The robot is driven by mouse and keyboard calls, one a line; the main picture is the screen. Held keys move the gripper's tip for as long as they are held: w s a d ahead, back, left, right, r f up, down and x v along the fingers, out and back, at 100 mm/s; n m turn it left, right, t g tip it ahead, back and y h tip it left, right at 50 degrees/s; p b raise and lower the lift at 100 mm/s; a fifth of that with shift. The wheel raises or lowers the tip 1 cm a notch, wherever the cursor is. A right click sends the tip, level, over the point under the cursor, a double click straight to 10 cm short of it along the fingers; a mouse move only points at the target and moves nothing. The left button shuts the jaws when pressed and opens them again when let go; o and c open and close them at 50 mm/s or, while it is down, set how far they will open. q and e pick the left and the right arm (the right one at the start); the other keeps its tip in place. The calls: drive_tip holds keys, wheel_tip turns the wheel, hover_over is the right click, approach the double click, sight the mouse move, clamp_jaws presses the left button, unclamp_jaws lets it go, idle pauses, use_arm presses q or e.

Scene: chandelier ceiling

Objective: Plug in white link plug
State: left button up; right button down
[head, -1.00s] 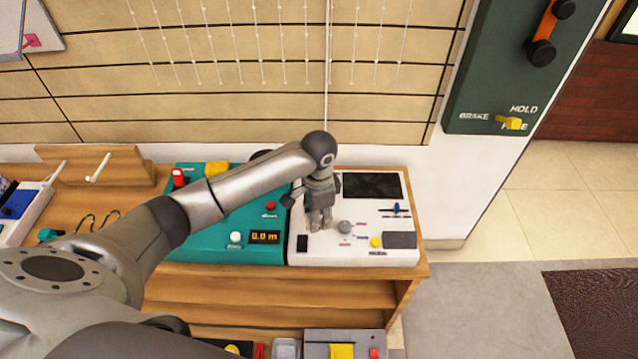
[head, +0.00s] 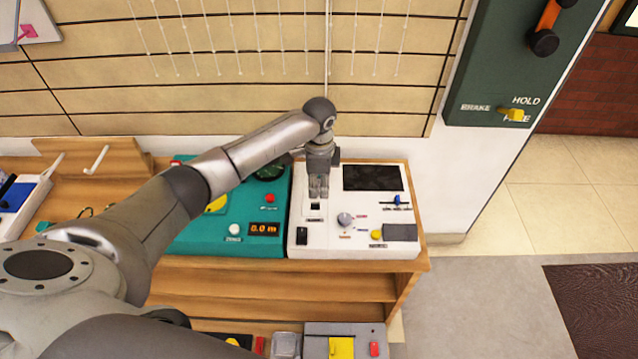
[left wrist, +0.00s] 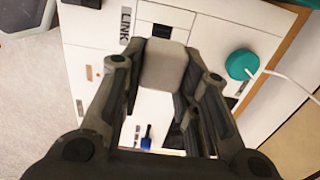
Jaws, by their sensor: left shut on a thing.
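My left gripper (head: 318,193) is over the white console (head: 350,250), near a small dark square (head: 315,206) on its panel. In the left wrist view, the left gripper (left wrist: 164,90) is shut on the white link plug (left wrist: 164,66), a pale block between its fingers. A LINK label (left wrist: 127,25) and a black square opening (left wrist: 162,31) show on the panel just beyond the plug. The plug appears apart from that opening; its far end is hidden. In the head view the fingers hide the plug. My right gripper is not in view.
A grey knob (head: 345,219), yellow button (head: 376,235), blue slider (head: 397,200) and dark screen (head: 373,178) are on the console. A teal console (head: 200,245) stands left of it. A round teal plug (left wrist: 240,65) with a white cable is right of the gripper.

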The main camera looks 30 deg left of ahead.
use_arm(q)
wheel_tip(320, 180, down, 4)
drive_tip(key=b, duration=0.4)
drive_tip(key=shift+f, duration=0.7)
drive_tip(key=shift+p, duration=0.4)
drive_tip(key=shift+r, duration=0.1)
drive_tip(key=shift+p, duration=0.35)
drive_tip(key=shift+p, duration=0.5)
idle(0.5)
